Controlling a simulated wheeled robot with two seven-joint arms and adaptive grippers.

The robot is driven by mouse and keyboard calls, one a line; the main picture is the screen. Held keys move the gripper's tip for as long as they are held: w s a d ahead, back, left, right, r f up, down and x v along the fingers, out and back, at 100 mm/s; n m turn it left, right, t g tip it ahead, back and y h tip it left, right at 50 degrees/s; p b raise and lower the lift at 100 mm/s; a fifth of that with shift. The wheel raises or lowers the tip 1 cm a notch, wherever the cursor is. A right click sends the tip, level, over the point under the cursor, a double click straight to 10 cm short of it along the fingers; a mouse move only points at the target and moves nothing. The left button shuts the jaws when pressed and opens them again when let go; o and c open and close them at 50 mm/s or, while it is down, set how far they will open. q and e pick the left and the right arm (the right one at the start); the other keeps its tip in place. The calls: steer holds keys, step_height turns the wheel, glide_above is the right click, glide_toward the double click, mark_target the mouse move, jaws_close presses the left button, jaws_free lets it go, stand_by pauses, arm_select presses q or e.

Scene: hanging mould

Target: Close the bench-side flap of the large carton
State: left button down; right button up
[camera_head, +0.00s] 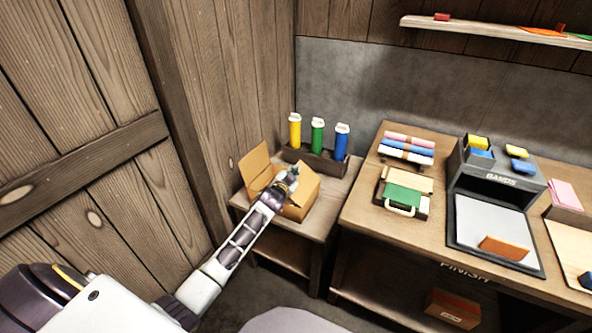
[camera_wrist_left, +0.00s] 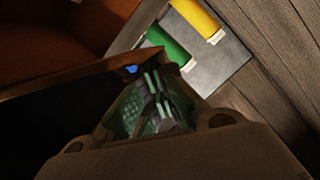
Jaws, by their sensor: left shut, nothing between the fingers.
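The large carton (camera_head: 297,206) is a tan cardboard box on the small side table, left of the bench. One flap (camera_head: 256,164) stands raised on its left side, away from the bench. A tan panel (camera_head: 308,186) shows on the bench side, just right of my left gripper; I cannot tell how far it is folded. My left gripper (camera_head: 292,175) is shut and empty at the top of the carton and hides part of it. In the left wrist view the gripper's fingers (camera_wrist_left: 155,105) are together beside a brown panel edge (camera_wrist_left: 100,67). My right gripper is not in view.
A rack (camera_head: 322,160) with yellow, green and blue bottles stands behind the carton. The bench (camera_head: 375,235) to the right holds folded cloths, a green case (camera_head: 403,196) and a grey bands box (camera_head: 497,178). A wooden wall closes off the left.

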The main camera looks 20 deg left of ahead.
arm_select(q)
steer(key=shift+a+f+n+h+p, duration=0.4)
steer(key=shift+a+f+n+p, duration=0.4)
steer(key=shift+a+n, duration=0.1)
steer(key=shift+a+f+n+p, duration=0.35)
steer(key=shift+a+f+n, duration=0.1)
steer(key=shift+f+n, duration=0.05)
steer(key=shift+a+f+n+h, duration=0.15)
steer(key=shift+a+f+n, duration=0.1)
steer(key=shift+f, duration=0.3)
steer(key=shift+a+f+n+h, duration=0.1)
steer(key=shift+a+f+n, duration=0.1)
steer(key=shift+f, duration=0.4)
steer(key=shift+a+f+n+h, duration=0.15)
steer(key=shift+a+f+n, duration=0.1)
steer(key=shift+f, duration=0.3)
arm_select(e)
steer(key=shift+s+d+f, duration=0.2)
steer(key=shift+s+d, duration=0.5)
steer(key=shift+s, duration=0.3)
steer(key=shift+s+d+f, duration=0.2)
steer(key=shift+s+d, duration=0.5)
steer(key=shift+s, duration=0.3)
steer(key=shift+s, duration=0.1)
